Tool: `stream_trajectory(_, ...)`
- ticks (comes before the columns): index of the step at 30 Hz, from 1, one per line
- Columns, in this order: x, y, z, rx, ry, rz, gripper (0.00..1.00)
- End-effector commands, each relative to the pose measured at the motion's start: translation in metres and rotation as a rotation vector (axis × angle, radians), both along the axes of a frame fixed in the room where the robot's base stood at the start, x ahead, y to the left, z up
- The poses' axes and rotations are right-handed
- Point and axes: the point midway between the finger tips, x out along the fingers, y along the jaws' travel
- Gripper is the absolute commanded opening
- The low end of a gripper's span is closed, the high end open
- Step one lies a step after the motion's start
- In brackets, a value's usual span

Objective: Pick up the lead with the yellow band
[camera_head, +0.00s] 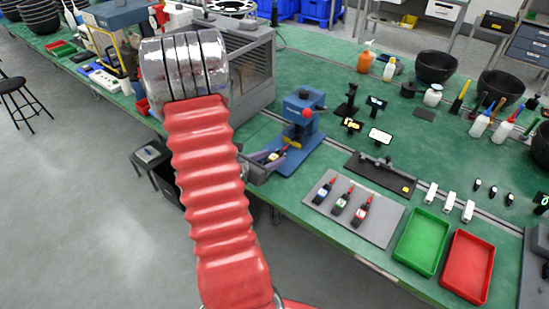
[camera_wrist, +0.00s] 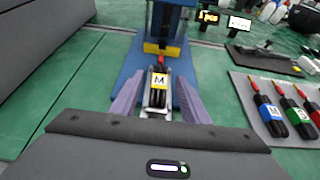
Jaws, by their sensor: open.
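The lead with the yellow band (camera_wrist: 159,82) lies in the blue press fixture, its red tip pointing to the press; its dark body and yellow label marked M show between my fingers. It also shows small in the head view (camera_head: 275,155). My gripper (camera_wrist: 160,78) is open, with one purple finger on each side of the lead; I cannot tell whether they touch it. In the head view my gripper (camera_head: 264,163) is partly hidden by my arm. The blue press (camera_head: 303,108) stands just beyond the lead.
A grey mat (camera_head: 385,228) to the right holds three leads with blue (camera_head: 323,192), green (camera_head: 342,202) and red bands (camera_head: 362,210). Further right are a green tray (camera_head: 421,242) and a red tray (camera_head: 467,266). A grey metal cabinet (camera_head: 254,70) stands close on the left.

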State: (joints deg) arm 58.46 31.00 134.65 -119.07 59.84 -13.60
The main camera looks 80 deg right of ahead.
Motion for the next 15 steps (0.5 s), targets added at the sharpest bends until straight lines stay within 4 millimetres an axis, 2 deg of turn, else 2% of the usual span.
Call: stream_trajectory(15, 0.0004, 0.0001, 0.0001, 0.000, 0.000, 0.001, 0.41)
